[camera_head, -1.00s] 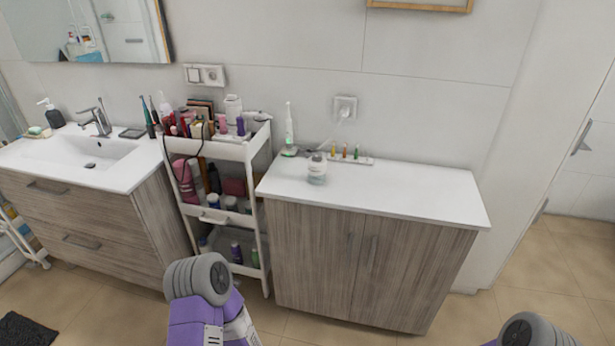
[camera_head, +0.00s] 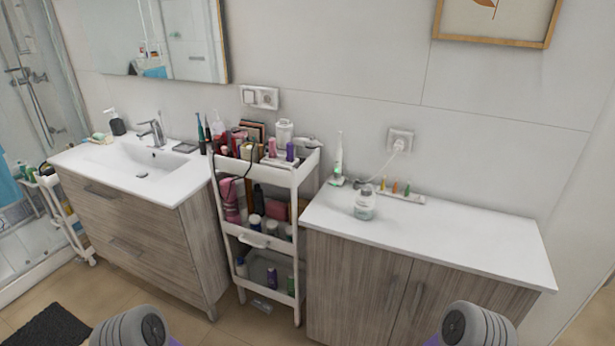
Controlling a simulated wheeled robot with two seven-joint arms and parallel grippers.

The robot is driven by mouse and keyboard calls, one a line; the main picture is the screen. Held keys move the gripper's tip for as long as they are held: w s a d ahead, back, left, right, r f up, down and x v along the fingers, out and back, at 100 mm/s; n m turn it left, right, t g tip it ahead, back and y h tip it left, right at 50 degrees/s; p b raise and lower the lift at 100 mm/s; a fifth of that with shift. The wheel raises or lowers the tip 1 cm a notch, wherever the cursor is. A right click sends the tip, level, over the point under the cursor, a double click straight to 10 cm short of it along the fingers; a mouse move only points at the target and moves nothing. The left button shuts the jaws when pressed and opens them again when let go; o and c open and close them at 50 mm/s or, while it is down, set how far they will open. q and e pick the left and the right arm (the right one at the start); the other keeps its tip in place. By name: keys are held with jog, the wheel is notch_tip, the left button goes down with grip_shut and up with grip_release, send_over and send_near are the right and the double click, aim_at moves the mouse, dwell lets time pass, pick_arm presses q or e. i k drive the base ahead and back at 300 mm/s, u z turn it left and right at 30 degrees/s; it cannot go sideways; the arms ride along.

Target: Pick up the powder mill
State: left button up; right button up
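I cannot tell for sure which item is the powder mill. A white jar (camera_head: 284,131) stands on the top shelf of the white cart (camera_head: 297,176), among several crowded cosmetics. Only the grey upper parts of my two arms show at the bottom edge, one left of centre and one right of centre. Both of my grippers are out of view.
A sink cabinet (camera_head: 118,195) stands left of the cart. The wooden cabinet (camera_head: 357,280) stands to its right, with a toothbrush on its charger (camera_head: 337,163) and a small tray of colored pieces (camera_head: 403,195). The countertop's right part is clear. A dark mat (camera_head: 45,330) lies on the floor.

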aim_at(364, 206)
jog(key=u, duration=0.3)
jog(key=i, duration=0.8)
jog(key=z, duration=0.6)
jog(key=i, duration=0.55)
jog(key=z, duration=0.5)
